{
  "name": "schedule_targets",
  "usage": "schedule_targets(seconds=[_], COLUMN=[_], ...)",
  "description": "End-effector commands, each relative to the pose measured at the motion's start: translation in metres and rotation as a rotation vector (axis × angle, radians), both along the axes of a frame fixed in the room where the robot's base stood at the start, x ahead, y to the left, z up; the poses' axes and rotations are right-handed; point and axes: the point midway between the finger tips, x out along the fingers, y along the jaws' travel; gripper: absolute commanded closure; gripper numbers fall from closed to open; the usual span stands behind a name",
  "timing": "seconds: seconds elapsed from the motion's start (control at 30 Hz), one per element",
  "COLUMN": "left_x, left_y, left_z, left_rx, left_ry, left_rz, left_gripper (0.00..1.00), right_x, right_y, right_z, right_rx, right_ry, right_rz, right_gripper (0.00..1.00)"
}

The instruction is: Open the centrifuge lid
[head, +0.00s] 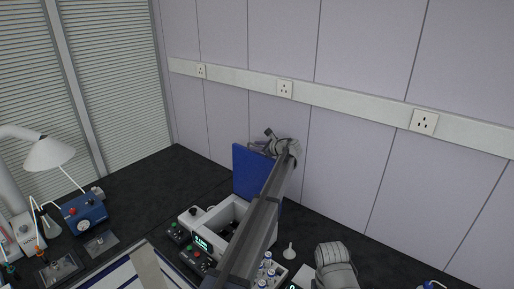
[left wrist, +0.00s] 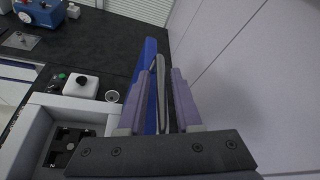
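The centrifuge (head: 200,218) is a white box on the dark bench, with its square chamber uncovered. Its blue lid (head: 250,172) stands upright at the back, near the wall. In the left wrist view, the lid (left wrist: 149,75) is seen nearly edge-on, and the chamber with its dark rotor (left wrist: 65,145) is at the lower left. My left gripper (head: 266,143) is behind the lid's upper part; my arm hides the lid's right side. In the left wrist view, its fingers (left wrist: 158,85) are apart, with the lid's edge showing between them. Whether they touch it is unclear. My right gripper is not in view.
A rack of capped vials (head: 266,272) stands right of the centrifuge, with a small white funnel (head: 289,252) beyond. A blue device (head: 84,213) and a white lamp (head: 50,153) stand at the left. The wall is close behind the lid. Bench left of the centrifuge is partly clear.

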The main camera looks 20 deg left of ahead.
Motion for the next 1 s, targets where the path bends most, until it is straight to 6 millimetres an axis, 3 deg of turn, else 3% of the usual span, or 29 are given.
schedule_targets(seconds=[0.1, 0.47, 1.0], left_x=[0.000, -0.003, -0.038], left_y=[0.000, -0.005, -0.061], left_z=[0.000, 0.002, 0.028], left_rx=[-0.001, 0.000, 0.000], left_ry=[0.000, 0.000, 0.001], left_rz=[-0.001, -0.002, -0.002], left_gripper=[0.55, 0.55, 0.55], right_x=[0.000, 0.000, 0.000], right_y=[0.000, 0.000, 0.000], right_z=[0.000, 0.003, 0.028], right_rx=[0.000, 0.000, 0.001], right_ry=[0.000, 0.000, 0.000], right_rz=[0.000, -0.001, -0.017], right_gripper=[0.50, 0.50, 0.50])
